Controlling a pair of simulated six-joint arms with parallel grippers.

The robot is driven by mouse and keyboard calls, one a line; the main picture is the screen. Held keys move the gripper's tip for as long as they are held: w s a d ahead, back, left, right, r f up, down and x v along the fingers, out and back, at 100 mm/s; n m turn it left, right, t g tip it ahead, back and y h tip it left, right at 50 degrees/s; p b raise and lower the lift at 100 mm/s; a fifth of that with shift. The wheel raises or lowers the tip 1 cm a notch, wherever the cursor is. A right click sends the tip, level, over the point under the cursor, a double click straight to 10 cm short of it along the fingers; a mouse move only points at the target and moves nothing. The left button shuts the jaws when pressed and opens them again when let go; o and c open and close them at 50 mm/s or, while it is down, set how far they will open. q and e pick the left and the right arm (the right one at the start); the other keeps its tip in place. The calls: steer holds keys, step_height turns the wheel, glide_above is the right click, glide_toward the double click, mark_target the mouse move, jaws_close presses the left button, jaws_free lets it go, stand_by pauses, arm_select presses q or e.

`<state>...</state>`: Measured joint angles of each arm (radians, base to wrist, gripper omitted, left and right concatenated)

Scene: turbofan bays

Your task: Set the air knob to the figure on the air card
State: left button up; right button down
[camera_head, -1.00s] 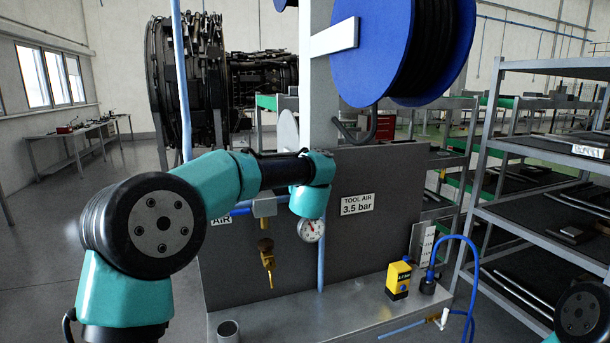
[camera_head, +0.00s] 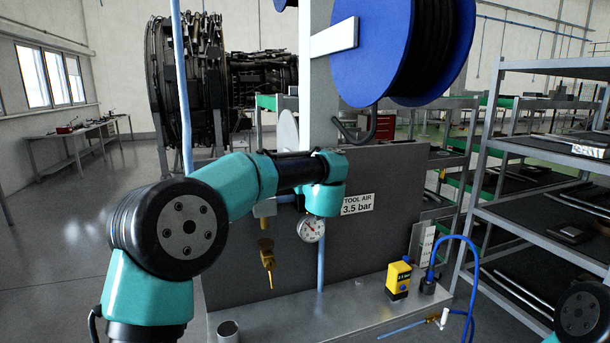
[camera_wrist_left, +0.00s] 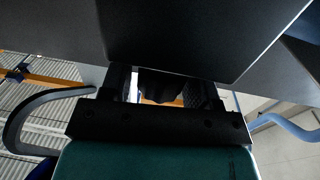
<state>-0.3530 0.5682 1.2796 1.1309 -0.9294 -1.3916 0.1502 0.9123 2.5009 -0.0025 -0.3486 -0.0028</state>
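The air card (camera_head: 357,204) on the grey panel reads "TOOL AIR 3.5 bar". A round white gauge (camera_head: 311,229) hangs just below my left wrist; its reading is too small to tell. The air knob is not clear in the head view, where my left wrist covers the area above the gauge. In the left wrist view my left gripper (camera_wrist_left: 163,88) has its fingers apart. A dark rounded thing (camera_wrist_left: 163,84), perhaps the knob, shows between them, with a bright gap on its left side. I cannot tell whether they touch. My right gripper is out of view.
A brass fitting (camera_head: 266,262) hangs left of the gauge. A yellow device (camera_head: 398,279) and a blue hose (camera_head: 474,270) are on the bench (camera_head: 330,301). A blue hose reel (camera_head: 385,50) is above the panel. Shelving (camera_head: 540,145) stands at right.

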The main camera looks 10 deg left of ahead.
arm_select(q)
steer(key=shift+o, duration=1)
steer(key=v, duration=1.7)
steer(key=shift+s, duration=0.2)
